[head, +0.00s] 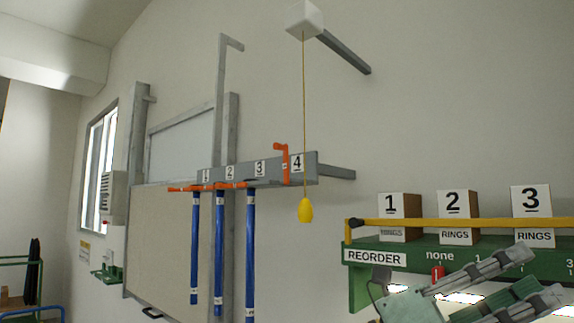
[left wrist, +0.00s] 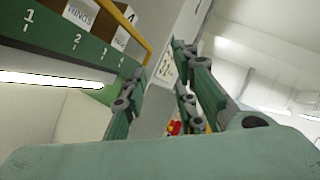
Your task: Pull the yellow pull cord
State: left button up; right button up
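The yellow pull cord (head: 304,120) hangs straight down from a white box (head: 304,19) high on the wall. I cannot make out the cord in that view. My right gripper is not in view.
A green REORDER shelf (head: 375,257) with numbered RINGS boxes (head: 458,216) and a yellow rail (head: 450,224) stands behind my left gripper. Blue rods (head: 249,255) hang from the grey bar (head: 325,168) left of the handle. The air around the handle looks clear.

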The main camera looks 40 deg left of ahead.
pick_arm(q)
jog(key=w+a+r+t+y, duration=0.3)
jog(key=a+r+y, duration=0.1)
jog(key=a+y, duration=0.25)
jog(key=w+a+r+t+y, duration=0.3)
jog(key=w+a+r+y, duration=0.1)
jog(key=a+y, duration=0.25)
jog(key=s+a+r+n+t+y, duration=0.1)
jog(key=s+a+r+n+y, duration=0.2)
jog(key=a, duration=0.4)
jog(key=s+a+r+n+t+y, duration=0.1)
jog(key=a+r+n+y, duration=0.1)
jog(key=a+r+y, duration=0.35)
jog(key=s+a+r+n+t+y, duration=0.1)
jog(key=s+a+n+y, duration=0.15)
jog(key=a, duration=0.65)
jog(key=p, duration=0.4)
send_over(305, 203)
jog(key=shift+a+r+n, duration=0.1)
jog(key=shift+r+n, duration=0.1)
jog(key=shift+n, duration=0.15)
jog(key=shift+w, duration=0.15)
jog(key=shift+f, duration=0.1)
jog(key=shift+c, duration=0.2)
grip_shut()
